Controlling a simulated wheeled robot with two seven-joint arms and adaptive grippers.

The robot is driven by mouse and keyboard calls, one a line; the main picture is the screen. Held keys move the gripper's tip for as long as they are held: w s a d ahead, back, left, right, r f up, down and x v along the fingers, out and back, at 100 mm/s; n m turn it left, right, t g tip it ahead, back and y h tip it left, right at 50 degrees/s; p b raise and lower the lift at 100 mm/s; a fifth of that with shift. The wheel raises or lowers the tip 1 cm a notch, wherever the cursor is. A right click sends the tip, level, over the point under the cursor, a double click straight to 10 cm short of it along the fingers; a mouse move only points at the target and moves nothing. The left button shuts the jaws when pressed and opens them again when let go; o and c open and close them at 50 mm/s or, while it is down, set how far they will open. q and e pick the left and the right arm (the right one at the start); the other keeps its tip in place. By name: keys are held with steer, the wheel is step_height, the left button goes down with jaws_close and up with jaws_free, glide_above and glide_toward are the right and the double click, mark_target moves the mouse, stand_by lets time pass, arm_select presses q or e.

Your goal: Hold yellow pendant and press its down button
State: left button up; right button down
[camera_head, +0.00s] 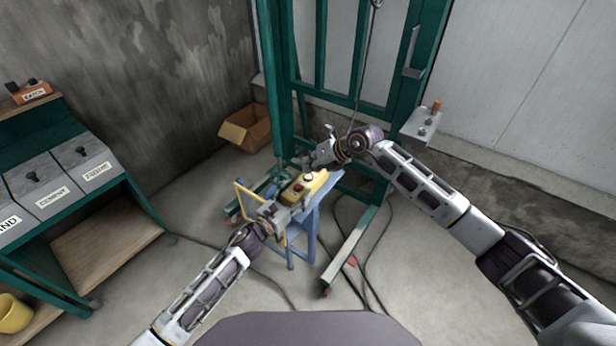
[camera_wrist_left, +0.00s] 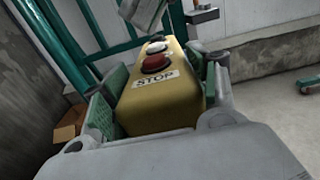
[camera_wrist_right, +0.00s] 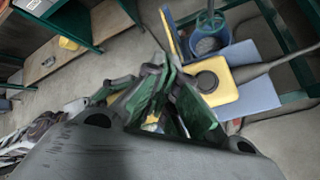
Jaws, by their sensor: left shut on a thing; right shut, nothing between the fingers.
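The yellow pendant (camera_head: 306,186) is a box with a red STOP button and further buttons along its top face. My left gripper (camera_head: 282,208) is shut around its near end. In the left wrist view the green finger pads press on both sides of the pendant (camera_wrist_left: 158,108), and the red button (camera_wrist_left: 156,63) with its STOP label faces up. My right gripper (camera_head: 314,160) is shut and empty, just above the pendant's far end. In the right wrist view its fingertips (camera_wrist_right: 160,95) sit beside the pendant's yellow end (camera_wrist_right: 217,86). I cannot tell whether they touch a button.
A blue stand (camera_head: 299,240) is below the pendant. A green steel frame (camera_head: 272,80) rises behind. A cardboard box (camera_head: 246,128) lies at the back. Cables cross the floor.

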mark_target(310, 175)
steer(key=shift+r, duration=2.5)
arm_select(q)
steer(key=o, duration=1.4)
steer(key=shift+c, duration=0.2)
steer(key=shift+s+a, duration=0.1)
steer(key=v, duration=1.1)
steer(key=shift+s+a, duration=0.2)
steer(key=shift+s, duration=0.1)
